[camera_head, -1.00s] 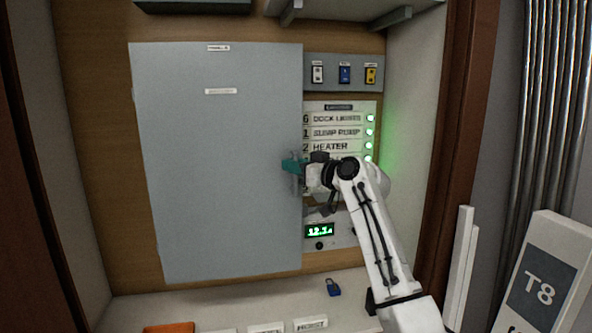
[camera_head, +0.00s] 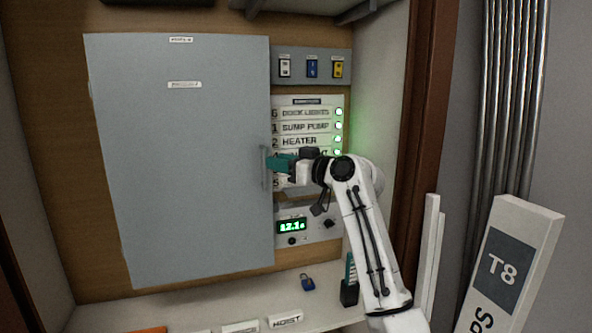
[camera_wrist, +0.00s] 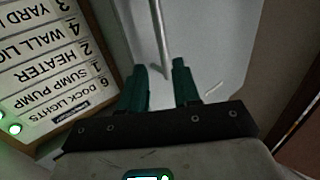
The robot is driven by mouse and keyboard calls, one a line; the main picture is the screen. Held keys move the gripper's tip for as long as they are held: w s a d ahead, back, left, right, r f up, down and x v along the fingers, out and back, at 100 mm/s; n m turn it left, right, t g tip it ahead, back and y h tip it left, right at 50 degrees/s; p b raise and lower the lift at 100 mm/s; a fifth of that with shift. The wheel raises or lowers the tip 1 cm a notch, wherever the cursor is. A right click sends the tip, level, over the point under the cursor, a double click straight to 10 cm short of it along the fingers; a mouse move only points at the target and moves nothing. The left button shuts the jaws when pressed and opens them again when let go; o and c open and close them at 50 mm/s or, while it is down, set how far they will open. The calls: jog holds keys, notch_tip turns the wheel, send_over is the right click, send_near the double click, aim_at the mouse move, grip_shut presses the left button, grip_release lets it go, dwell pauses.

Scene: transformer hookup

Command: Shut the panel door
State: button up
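The panel door (camera_head: 185,170) is a large flat grey door with small white labels. It lies flat or nearly flat over the cabinet's left part; a small gap cannot be ruled out. Its upright bar handle (camera_head: 265,168) is at the right edge and also shows in the wrist view (camera_wrist: 160,38). My gripper (camera_head: 274,163) has teal fingers and is at the right of the handle. In the wrist view, my gripper (camera_wrist: 160,72) has its fingers apart, with the bar appearing between them and no finger closed on it.
Right of the door are a switch strip (camera_head: 311,67), a label board (camera_head: 306,130) with green lamps, and a meter (camera_head: 292,226). A blue padlock (camera_head: 307,282) lies on the shelf (camera_head: 215,308) below. A T8 sign (camera_head: 510,270) stands at right.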

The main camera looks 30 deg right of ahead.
jog(key=v, duration=0.5)
jog(key=shift+s+a+b, duration=0.1)
jog(key=shift+s+b, duration=0.15)
jog(key=shift+b, duration=0.15)
jog(key=s+a+f+m+g+h, duration=0.1)
jog(key=s+a+f+g, duration=0.3)
jog(key=f, duration=0.8)
jog(key=s+a+f+m+g+h, duration=0.1)
jog(key=s+a+f, duration=0.1)
jog(key=s+f, duration=0.65)
jog(key=s+a+f+m+g+h, duration=0.1)
jog(key=s+a+f+g, duration=0.15)
jog(key=f, duration=1.15)
jog(key=s+a+f+g+h, duration=0.1)
jog(key=s+f+g, duration=0.2)
jog(key=s+f, duration=0.9)
jog(key=s+f+m+g+h, duration=0.1)
jog(key=s+g, duration=0.1)
jog(key=s, duration=0.9)
jog(key=s+d+f+g+h, duration=0.1)
jog(key=s+g+h, duration=0.1)
jog(key=s, duration=0.9)
jog(key=shift+f+m+g, duration=0.4)
jog(key=shift+g, duration=0.15)
